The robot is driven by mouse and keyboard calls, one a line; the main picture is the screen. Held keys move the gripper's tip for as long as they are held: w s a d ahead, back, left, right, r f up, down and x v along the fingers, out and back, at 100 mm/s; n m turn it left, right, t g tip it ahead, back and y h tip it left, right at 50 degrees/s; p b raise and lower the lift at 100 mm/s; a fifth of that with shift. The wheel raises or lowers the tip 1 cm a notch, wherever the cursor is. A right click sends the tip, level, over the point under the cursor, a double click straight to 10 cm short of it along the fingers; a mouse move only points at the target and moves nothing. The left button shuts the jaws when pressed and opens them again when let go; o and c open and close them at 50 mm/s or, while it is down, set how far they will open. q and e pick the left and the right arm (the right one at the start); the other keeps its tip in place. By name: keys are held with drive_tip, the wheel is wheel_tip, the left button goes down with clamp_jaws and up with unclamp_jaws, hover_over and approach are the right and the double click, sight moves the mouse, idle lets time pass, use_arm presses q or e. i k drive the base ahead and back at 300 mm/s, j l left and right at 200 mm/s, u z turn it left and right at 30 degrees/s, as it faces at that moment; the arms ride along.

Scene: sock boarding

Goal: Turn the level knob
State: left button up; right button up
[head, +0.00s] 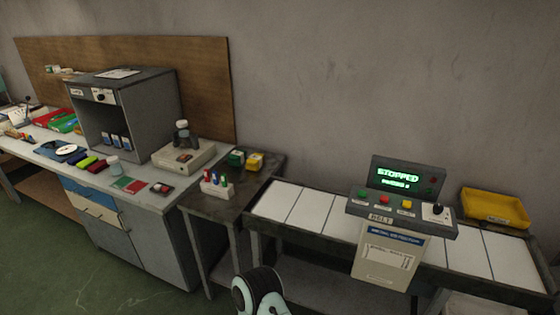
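Two knobs show in the head view, and their small labels are too blurred to read, so I cannot tell which is the level knob. One dark knob (100,95) is on a pale plate on the upper front of the open-fronted grey cabinet (155,105) at the left. The other is a dark knob (437,210) on a white plate at the right end of the control panel (372,208). Neither of my grippers is in view. Only a rounded dark and pale joint of mine shows at the bottom edge, apart from both knobs.
The panel has several coloured buttons and a screen (398,176) reading STOPPED. It stands at a belt with white plates (310,211); a yellow tray (495,208) is at right. A scale-like device (184,158) and small items crowd the bench (150,200). Green floor in front is clear.

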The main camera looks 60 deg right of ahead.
sight(438, 209)
drive_tip(key=k+z, duration=0.1)
drive_tip(key=z, duration=2.75)
